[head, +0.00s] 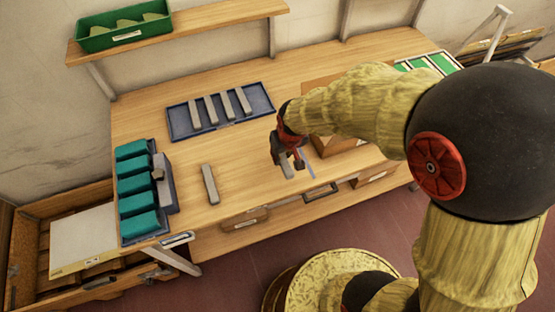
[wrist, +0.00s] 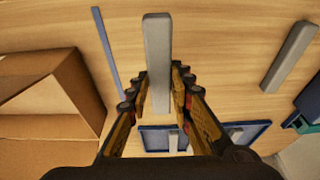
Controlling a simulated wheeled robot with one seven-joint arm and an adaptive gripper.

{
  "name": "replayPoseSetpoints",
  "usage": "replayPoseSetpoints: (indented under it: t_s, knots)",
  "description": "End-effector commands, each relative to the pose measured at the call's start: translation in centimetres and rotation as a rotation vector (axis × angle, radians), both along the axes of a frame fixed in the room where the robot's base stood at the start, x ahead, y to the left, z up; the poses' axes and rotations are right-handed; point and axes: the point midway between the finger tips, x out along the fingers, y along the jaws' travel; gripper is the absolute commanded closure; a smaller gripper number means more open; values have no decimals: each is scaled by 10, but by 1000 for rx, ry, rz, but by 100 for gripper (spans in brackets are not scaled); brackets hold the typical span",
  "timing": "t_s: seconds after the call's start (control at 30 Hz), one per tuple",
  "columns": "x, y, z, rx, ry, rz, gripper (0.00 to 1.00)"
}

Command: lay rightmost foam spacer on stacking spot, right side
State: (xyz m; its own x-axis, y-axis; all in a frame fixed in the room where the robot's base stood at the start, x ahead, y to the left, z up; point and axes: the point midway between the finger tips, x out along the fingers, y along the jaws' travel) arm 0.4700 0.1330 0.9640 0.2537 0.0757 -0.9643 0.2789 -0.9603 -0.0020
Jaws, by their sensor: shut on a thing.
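My gripper (head: 287,158) is over the front right part of the table and shut on a grey foam spacer (head: 284,170). In the wrist view the held spacer (wrist: 158,45) stands between the two fingers (wrist: 160,92), its long end pointing up the picture. I cannot tell whether it touches the table. A thin blue strip (wrist: 108,55) lies on the wood to its left, apart from it. Another grey spacer (head: 209,184) lies alone on the table, well to the left in the head view; it shows at the right of the wrist view (wrist: 290,56). No other stacking-spot marking is clear.
A blue tray (head: 182,136) with several grey spacers lies behind. A cardboard box (wrist: 55,90) stands close beside the gripper. Teal blocks (head: 137,186) fill a holder at the table's left end. A green bin (head: 112,38) is on the shelf. Bare wood lies between the lone spacer and my gripper.

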Motion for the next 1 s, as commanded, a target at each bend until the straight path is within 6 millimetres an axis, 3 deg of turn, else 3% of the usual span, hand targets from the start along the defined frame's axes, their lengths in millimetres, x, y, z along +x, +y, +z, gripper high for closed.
replayPoseSetpoints:
  t_s: [0.03,0.2,0.37,0.6,1.0]
  knots:
    - [7,3,-10,-1,1,1,90]
    - [19,8,-24,0,-1,0,90]
    - [24,10,-30,1,-2,0,90]
    - [26,10,-62,0,0,0,90]
    - [26,10,-66,1,-2,0,90]
